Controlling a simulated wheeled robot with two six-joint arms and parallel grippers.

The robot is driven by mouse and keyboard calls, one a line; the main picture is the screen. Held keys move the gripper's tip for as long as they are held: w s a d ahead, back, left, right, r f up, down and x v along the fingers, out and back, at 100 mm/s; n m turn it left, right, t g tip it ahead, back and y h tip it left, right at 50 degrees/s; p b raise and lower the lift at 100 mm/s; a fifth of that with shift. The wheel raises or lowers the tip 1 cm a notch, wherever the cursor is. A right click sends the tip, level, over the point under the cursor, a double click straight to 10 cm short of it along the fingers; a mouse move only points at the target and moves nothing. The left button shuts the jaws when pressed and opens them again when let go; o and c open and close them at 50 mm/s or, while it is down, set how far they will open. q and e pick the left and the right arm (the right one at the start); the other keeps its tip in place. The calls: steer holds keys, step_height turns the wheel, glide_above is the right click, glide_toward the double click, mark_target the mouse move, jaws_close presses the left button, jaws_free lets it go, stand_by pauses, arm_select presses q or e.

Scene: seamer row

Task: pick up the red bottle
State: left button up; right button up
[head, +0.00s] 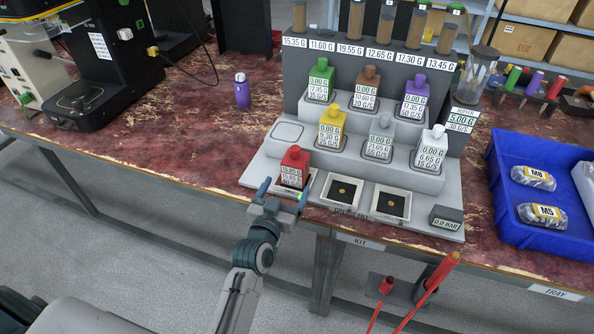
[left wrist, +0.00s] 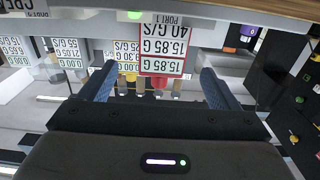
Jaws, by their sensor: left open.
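The red bottle (head: 296,158) stands upright at the front left of the grey stepped stand (head: 257,172), with a white number label on its front. My left gripper (head: 283,193) is open just in front of it, one blue finger on each side of the bottle in the picture. In the left wrist view, which is upside down, the red bottle (left wrist: 160,82) shows between the two spread fingers of my left gripper (left wrist: 156,86), with its label towards the camera. I cannot tell whether the fingertips reach around it. My right gripper is not in view.
Yellow (head: 331,122), grey (head: 381,131) and white (head: 434,140) bottles stand behind on the stand, with green, brown and purple ones higher. Two square trays (head: 341,190) lie right of the red bottle. A blue bin (head: 510,225) is at right.

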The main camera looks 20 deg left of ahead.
mark_target(292, 174)
arm_select(q)
steer(key=w, duration=0.4)
steer(key=shift+p, duration=0.3)
steer(key=shift+w+f+p, duration=0.1)
steer(key=shift+w+p, duration=0.6)
steer(key=shift+w, duration=2.05)
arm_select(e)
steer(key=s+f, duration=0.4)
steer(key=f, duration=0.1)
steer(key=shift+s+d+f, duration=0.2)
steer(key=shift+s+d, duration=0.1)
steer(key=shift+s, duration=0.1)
arm_select(q)
steer(key=shift+c, duration=0.4)
steer(key=c, duration=1.2)
steer(key=shift+o, duration=0.2)
